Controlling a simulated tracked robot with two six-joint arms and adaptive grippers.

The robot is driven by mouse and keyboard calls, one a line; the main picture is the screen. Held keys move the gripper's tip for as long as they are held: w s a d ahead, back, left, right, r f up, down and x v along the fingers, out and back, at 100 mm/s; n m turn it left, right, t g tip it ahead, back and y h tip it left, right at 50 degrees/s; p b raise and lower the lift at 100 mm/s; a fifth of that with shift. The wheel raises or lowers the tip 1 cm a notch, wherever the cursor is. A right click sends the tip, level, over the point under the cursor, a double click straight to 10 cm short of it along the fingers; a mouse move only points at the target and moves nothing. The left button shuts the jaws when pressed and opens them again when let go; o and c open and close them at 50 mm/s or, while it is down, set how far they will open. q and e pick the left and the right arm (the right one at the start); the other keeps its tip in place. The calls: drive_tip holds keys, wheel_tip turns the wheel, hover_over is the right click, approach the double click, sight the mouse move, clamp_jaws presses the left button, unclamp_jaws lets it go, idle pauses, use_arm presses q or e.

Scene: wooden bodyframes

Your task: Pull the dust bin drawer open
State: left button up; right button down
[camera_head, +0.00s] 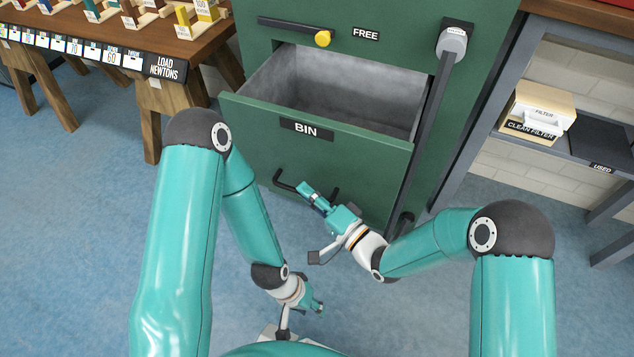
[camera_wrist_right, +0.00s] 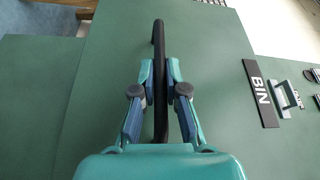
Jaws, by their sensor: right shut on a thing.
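The dust bin drawer (camera_head: 345,150) is a green drawer with a black BIN label, and it stands pulled out of the green cabinet with its grey, empty-looking inside showing. Its black bar handle (camera_head: 284,183) is on the lower part of the drawer front. My right gripper (camera_head: 305,189) is at this handle. In the right wrist view the handle (camera_wrist_right: 159,40) runs between the two fingers of my right gripper (camera_wrist_right: 160,75), which is shut on it. My left gripper (camera_head: 318,306) hangs low over the floor, apart from the drawer; its fingers are too small to judge.
A wooden table (camera_head: 200,42) with colored blocks stands at the upper left. A shelf (camera_head: 560,150) at the right holds a CLEAN FILTER box (camera_head: 540,110). A grey-knobbed lever (camera_head: 453,42) and a yellow knob (camera_head: 322,38) are on the cabinet. The blue floor before the drawer is clear.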

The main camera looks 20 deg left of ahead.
drive_tip(key=shift+s+f, duration=0.25)
drive_tip(key=shift+f, duration=0.05)
drive_tip(key=c, duration=1.2)
unclamp_jaws()
drive_tip(key=shift+r, duration=0.15)
drive_tip(key=shift+w, duration=0.1)
drive_tip(key=v, duration=1.2)
